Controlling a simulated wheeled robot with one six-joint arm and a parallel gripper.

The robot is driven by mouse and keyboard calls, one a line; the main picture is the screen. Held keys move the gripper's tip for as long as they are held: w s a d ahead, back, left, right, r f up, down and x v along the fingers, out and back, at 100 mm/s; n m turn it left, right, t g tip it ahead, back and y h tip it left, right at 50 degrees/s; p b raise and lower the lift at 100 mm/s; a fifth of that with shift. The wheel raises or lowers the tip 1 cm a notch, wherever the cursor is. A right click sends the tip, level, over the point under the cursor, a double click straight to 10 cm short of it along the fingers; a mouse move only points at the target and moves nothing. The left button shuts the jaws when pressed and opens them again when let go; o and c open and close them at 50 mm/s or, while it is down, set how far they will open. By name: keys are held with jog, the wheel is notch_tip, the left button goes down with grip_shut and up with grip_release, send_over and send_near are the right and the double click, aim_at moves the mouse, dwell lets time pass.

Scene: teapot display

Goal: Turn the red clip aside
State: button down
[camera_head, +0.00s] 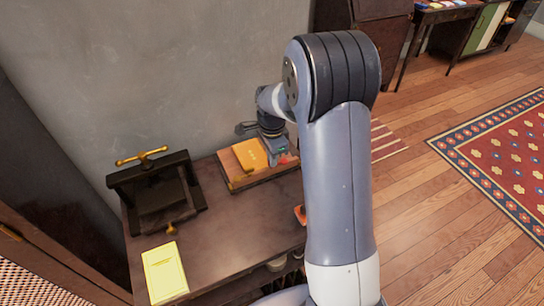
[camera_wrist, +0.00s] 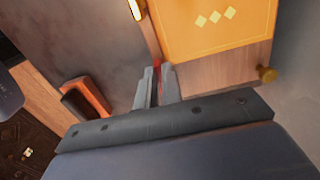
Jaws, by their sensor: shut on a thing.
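The red clip (camera_wrist: 158,64) shows as a small red bit at the tips of my gripper (camera_wrist: 158,84) in the wrist view. It lies at the edge of a wooden board beside a yellow-orange book (camera_wrist: 215,25). My gripper's fingers are close together on the clip, and most of it is hidden between them. In the head view my gripper (camera_head: 279,156) is over the right end of the board (camera_head: 262,178), next to the orange book (camera_head: 249,154). A bit of red shows just beside the fingers there.
A dark press with a brass handle (camera_head: 142,156) stands at the table's left. A yellow pad (camera_head: 165,272) lies at the front left. An orange-and-black block (camera_wrist: 86,98) lies near the gripper. The middle of the table (camera_head: 240,222) is clear. A wall stands behind.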

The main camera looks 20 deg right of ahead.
jog(key=c, duration=1.6)
grip_release()
jog(key=shift+o, duration=0.2)
notch_tip(320, 180, up, 11)
jog(key=shift+f, duration=0.2)
notch_tip(320, 180, down, 11)
jog(key=shift+r, duration=0.2)
